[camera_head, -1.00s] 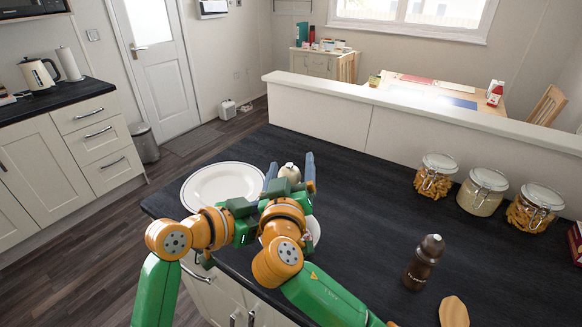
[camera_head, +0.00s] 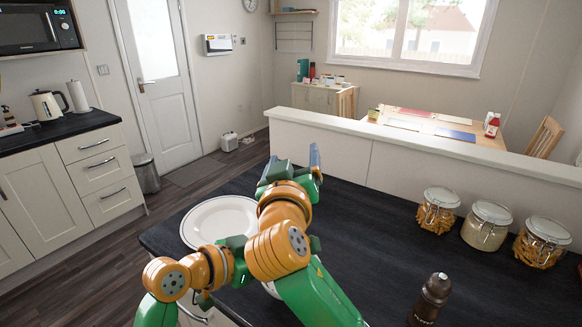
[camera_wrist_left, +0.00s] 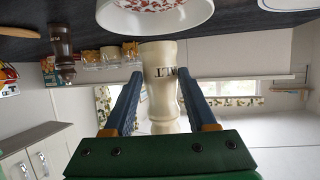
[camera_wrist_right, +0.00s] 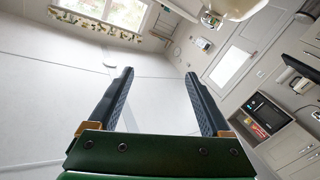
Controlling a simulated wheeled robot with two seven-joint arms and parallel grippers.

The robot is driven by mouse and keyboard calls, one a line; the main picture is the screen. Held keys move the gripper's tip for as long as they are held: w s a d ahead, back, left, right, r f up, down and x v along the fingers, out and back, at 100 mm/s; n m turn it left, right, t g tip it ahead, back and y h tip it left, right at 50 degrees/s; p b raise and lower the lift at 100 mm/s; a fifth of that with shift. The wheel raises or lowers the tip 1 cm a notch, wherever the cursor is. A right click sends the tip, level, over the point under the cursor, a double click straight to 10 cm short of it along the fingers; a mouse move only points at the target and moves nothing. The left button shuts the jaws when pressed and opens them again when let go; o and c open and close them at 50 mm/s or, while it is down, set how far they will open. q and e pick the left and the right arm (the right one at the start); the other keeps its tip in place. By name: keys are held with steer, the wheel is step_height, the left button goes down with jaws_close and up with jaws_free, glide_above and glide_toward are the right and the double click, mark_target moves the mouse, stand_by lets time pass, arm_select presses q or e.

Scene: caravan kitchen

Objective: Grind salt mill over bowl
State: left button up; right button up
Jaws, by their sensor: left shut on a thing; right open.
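The cream salt mill (camera_wrist_left: 162,80) is between the fingers of my left gripper (camera_wrist_left: 162,108), which is shut on it. The mill and left gripper are hidden behind my right arm in the head view. The white bowl (camera_wrist_left: 150,22) shows at the top of the inverted left wrist view, close to the mill's end; in the head view only a sliver of it (camera_head: 270,289) shows. My right gripper (camera_head: 292,168) is open and empty, raised above the counter.
A white plate (camera_head: 222,221) lies on the dark counter (camera_head: 370,230), left of my arms. A dark pepper mill (camera_head: 430,299) stands at the right front. Several glass jars (camera_head: 486,226) stand at the right. A low wall (camera_head: 400,170) borders the counter's far side.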

steer(key=s+d+f+n+g+y, duration=0.1)
steer(key=s+d+f+n+y, duration=0.2)
steer(key=s+f+n+y, duration=0.5)
steer(key=w+a+f+m+y, duration=0.1)
steer(key=w+a+m, duration=0.1)
steer(key=w+a, duration=0.3)
steer(key=w, duration=0.3)
steer(key=shift+w+f, duration=0.15)
steer(key=shift+f, duration=0.05)
steer(key=shift+c, duration=0.2)
jaws_close()
